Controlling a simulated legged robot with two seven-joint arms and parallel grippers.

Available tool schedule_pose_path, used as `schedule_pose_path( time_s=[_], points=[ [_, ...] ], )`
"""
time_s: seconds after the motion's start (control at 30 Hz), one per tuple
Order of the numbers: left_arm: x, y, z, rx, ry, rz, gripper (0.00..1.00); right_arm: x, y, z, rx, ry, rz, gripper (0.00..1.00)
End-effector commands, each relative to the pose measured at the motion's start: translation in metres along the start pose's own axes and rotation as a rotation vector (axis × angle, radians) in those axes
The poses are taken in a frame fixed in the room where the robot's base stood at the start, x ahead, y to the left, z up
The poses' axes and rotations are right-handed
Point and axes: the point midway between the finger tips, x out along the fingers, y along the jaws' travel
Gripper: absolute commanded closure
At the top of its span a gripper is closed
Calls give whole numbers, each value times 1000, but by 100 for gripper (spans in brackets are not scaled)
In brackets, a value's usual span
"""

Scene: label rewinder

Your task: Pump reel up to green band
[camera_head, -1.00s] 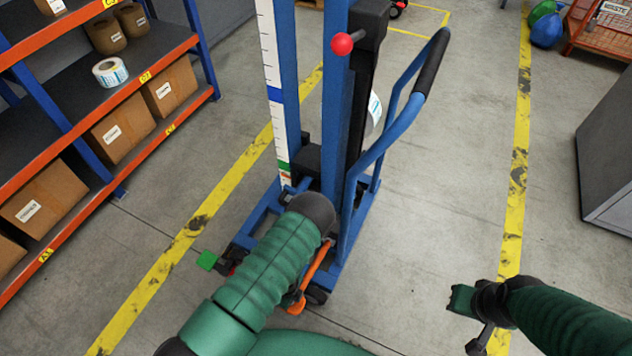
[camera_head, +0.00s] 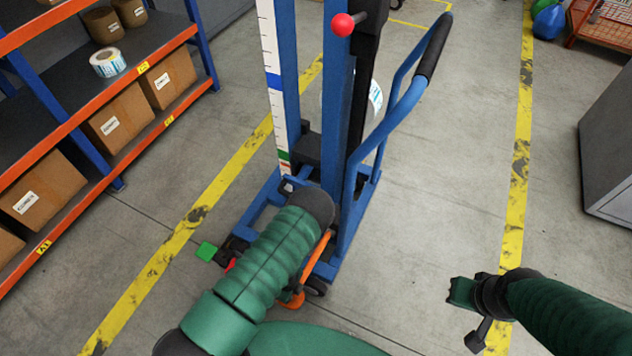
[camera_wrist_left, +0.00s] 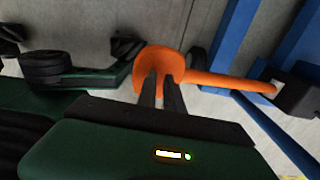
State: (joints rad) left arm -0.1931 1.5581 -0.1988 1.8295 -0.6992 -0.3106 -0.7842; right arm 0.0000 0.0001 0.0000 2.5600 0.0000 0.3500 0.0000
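The blue lift cart (camera_head: 335,180) stands mid-view with a white scale on its mast. The orange pump lever (camera_head: 319,256) is near the cart's base, mostly behind my left forearm. In the left wrist view, my left gripper (camera_wrist_left: 161,84) has its fingers close together around the lever's orange end (camera_wrist_left: 160,62). My right gripper (camera_head: 470,312) hangs apart from the cart; its fingers are unclear.
A red knob (camera_head: 343,24) and a blue handle (camera_head: 402,105) are on the cart. Small green (camera_head: 206,251) and red parts show by its base. An orange shelf (camera_head: 110,85) with boxes stands left. A grey cabinet (camera_head: 608,150) stands right. The floor between is clear.

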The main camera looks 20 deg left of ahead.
Motion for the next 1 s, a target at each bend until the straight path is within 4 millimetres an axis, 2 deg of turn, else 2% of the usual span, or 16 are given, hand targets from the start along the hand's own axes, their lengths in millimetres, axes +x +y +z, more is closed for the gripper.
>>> schedule_pose_path(
  time_s=[0.03, 1.0],
  points=[
    [6, -4, -2, 0, 4, -9, 100, 5, 0, 1, 0, 0, 0, 100],
    [49, -8, -2, -1, 6, -17, 100, 39, 0, 9, 0, 0, 0, 100]
  ],
)
